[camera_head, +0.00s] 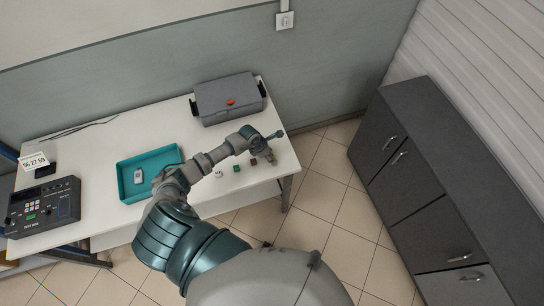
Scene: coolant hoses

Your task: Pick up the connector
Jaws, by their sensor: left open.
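My left arm reaches from the bottom across the white table. Its gripper (268,156) is over the right end of the table, jaws open, pointing down. Several small parts stand in a row beside it: a dark red piece (254,161), a green block (237,168) and a white ring-like piece (218,174). They are too small to tell which is the connector. The dark red piece is closest to the gripper, just left of it. I cannot tell whether anything lies between the fingers. My right gripper is out of view.
A teal tray (126,190) holds a small white device (138,176). A grey case (230,99) stands at the table's back right. A black test box (44,206) is at the left. A dark cabinet (425,200) stands right, beyond tiled floor.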

